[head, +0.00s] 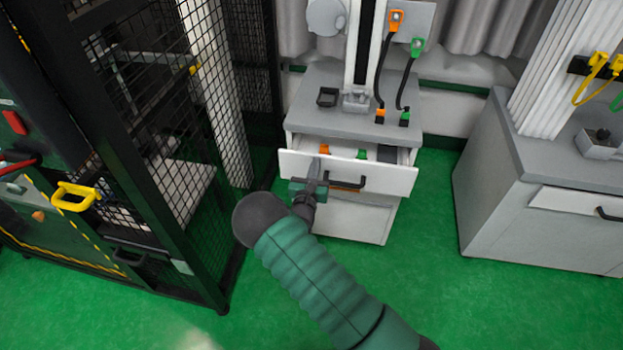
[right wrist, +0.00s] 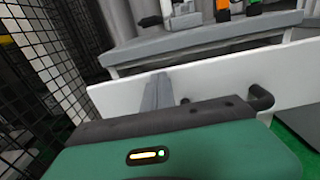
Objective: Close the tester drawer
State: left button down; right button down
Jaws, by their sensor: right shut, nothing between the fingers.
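The tester drawer (head: 396,179) is a white-fronted drawer in the grey and white tester cabinet (head: 345,219). It stands partly open, with an orange and a green item showing inside. Its dark handle (head: 346,183) is on the front panel. My right gripper (head: 318,169) is shut and empty, at the left part of the drawer front, left of the handle. In the right wrist view the fingers (right wrist: 157,92) lie against or just before the white drawer front (right wrist: 215,82); I cannot tell whether they touch. My left gripper is not in view.
A black mesh cage (head: 145,130) stands close on the left, with a yellow handle (head: 75,196) in front. Another grey cabinet (head: 540,190) stands on the right. Orange and green plugs (head: 380,115) sit on the tester top. The green floor (head: 430,240) between the cabinets is clear.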

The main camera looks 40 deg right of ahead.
aim_at(318, 155)
jog(key=x, duration=0.4)
jog(key=shift+w+a+r+b, duration=0.15)
jog(key=shift+a+r+b, duration=0.05)
jog(key=shift+b, duration=0.1)
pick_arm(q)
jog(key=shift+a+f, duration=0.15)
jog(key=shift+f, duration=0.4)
pick_arm(e)
jog(key=shift+x, duration=1.05)
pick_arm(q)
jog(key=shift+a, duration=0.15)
